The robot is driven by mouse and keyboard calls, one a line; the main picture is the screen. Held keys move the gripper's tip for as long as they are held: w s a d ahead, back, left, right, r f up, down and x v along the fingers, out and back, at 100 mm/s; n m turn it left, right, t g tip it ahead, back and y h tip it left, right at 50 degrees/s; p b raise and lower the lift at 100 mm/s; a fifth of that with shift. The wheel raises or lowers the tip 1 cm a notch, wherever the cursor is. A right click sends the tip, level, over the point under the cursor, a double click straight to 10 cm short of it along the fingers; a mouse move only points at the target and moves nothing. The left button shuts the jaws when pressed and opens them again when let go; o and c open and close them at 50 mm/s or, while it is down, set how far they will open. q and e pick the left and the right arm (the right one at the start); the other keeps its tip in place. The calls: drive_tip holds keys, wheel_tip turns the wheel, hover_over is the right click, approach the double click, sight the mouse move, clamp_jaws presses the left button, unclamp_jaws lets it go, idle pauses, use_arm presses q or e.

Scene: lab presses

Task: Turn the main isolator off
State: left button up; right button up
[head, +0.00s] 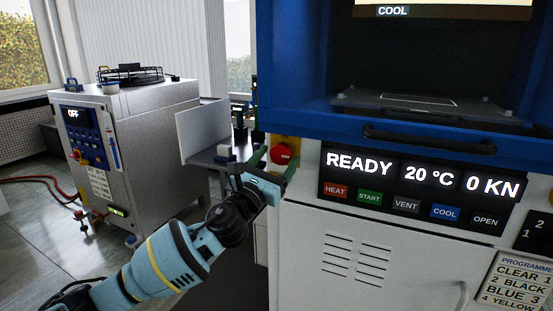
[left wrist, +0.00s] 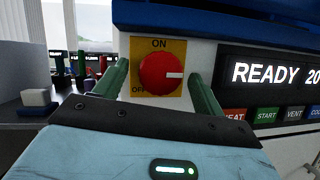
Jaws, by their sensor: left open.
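The main isolator is a round red knob (head: 281,153) on a yellow plate, on the left edge of the press front. In the left wrist view the red knob (left wrist: 158,74) sits between the words ON above and OFF at lower left; OFF is partly hidden by a finger. A white mark on the knob points to the right. My left gripper (head: 277,157) is open in front of the knob. Its green fingers (left wrist: 160,76) stand either side of it, with a visible gap at each side. My right gripper is out of view.
Right of the knob is the press display (head: 420,180) reading READY, 20 °C, 0 KN, with buttons below. A blue press frame with a dark handle (head: 430,138) juts out above. A grey chiller cabinet (head: 150,140) reading OFF stands left. A bench (head: 215,160) is behind my gripper.

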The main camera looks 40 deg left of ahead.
use_arm(q)
drive_tip(key=shift+w+r, duration=0.1)
drive_tip(key=shift+w, duration=0.1)
drive_tip(key=c, duration=1)
drive_tip(key=shift+o, duration=0.2)
